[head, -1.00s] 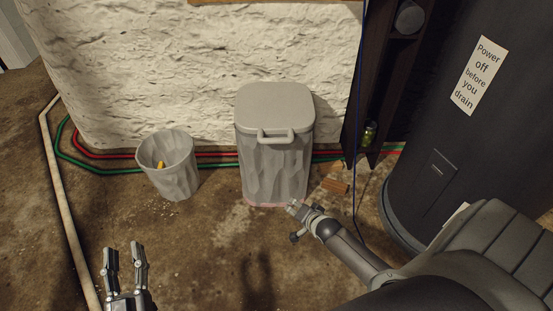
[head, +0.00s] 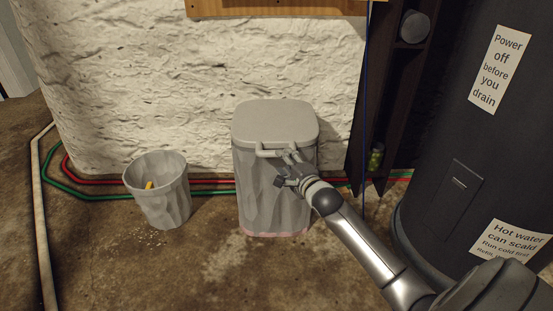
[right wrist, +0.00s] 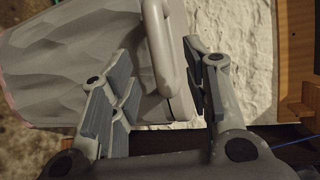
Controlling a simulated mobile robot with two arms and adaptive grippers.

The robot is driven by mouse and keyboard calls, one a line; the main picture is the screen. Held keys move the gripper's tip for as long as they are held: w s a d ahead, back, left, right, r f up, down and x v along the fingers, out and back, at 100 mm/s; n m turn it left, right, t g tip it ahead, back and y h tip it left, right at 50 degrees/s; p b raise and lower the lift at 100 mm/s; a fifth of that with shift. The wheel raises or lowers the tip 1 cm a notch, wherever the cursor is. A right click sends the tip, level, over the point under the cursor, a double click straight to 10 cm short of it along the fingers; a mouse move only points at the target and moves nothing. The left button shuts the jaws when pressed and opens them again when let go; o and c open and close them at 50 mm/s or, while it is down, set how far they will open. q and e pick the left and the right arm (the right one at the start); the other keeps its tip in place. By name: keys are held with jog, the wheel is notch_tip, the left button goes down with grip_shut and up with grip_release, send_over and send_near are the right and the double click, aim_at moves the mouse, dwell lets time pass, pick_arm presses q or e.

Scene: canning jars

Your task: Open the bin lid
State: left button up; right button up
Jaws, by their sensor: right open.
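The grey bin (head: 270,195) stands against the white wall with its flat lid (head: 275,118) shut. A bar handle (head: 270,153) sticks out from the lid's front edge. My right gripper (head: 288,167) is at the right part of this handle, in front of the bin. In the right wrist view, the right gripper (right wrist: 160,78) is open and the handle (right wrist: 162,50) lies in the gap between its fingers. Whether a finger touches the handle I cannot tell. My left gripper is not in view.
A small open grey bin (head: 163,195) with a yellow thing in it stands to the left. Red and green hoses (head: 100,190) run along the wall. A dark tank (head: 450,130) and a dark shelf with a jar (head: 376,158) stand at the right. The floor in front is clear.

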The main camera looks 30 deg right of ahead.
jog(key=shift+b+x, duration=1.35)
jog(key=shift+x, duration=2.2)
jog(key=shift+c, duration=0.2)
grip_shut()
